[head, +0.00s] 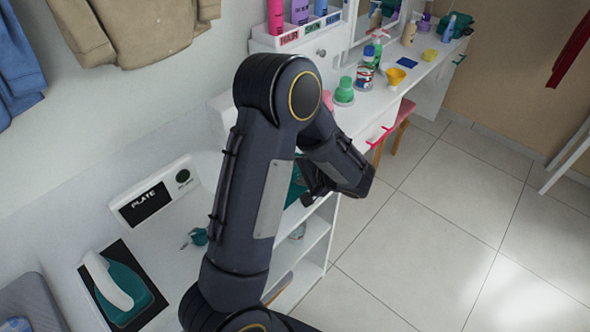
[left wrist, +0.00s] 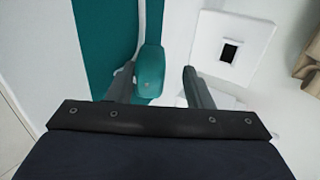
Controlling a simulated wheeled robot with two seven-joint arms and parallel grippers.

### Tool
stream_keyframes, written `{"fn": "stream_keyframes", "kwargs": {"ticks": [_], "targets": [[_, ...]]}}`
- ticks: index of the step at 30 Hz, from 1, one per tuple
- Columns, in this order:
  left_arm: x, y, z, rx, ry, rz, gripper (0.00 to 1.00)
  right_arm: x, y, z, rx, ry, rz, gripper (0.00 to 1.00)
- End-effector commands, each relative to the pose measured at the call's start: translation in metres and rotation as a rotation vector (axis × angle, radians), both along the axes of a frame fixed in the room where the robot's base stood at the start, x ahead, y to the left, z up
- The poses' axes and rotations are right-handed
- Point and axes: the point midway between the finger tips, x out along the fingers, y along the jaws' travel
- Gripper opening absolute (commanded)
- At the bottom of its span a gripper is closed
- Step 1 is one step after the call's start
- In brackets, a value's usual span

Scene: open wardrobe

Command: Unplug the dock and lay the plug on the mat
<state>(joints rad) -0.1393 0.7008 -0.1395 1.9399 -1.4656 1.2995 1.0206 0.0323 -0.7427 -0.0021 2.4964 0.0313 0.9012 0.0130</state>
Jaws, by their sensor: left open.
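In the left wrist view my left gripper (left wrist: 160,90) is open, with one dark finger on each side of a rounded teal plug (left wrist: 150,70). The plug sits closer to the left finger, with a gap to the right finger; I cannot tell whether it touches the left one. A white cord (left wrist: 140,22) runs up from it. A white square plate with a dark opening (left wrist: 230,52) lies to the upper right, apart from the plug. A broad teal surface (left wrist: 105,35) lies to the left; I cannot tell whether it is the mat. In the head view my arm hides the gripper's surroundings. My right gripper is not in view.
A teal and white iron (head: 122,290) rests on a black pad at the lower left. A panel marked PLATE (head: 150,200) and a small teal item (head: 199,237) are near it. Bottles and a yellow funnel (head: 396,77) stand on the long white counter.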

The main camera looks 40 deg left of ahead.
Motion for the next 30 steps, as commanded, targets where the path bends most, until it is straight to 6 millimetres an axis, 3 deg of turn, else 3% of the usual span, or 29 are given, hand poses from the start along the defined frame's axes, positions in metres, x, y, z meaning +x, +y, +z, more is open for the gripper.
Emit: {"fn": "stream_keyframes", "kwargs": {"ticks": [11, 15, 30], "targets": [[-0.002, -0.003, -0.004, -0.012, 0.01, -0.003, 0.56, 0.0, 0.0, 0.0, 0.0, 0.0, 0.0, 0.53], [-0.002, -0.007, 0.005, -0.012, 0.009, -0.004, 0.61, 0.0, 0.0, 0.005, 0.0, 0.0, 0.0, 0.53], [-0.002, -0.023, 0.045, -0.006, 0.003, -0.002, 0.61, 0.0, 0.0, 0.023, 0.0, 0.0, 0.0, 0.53]]}}
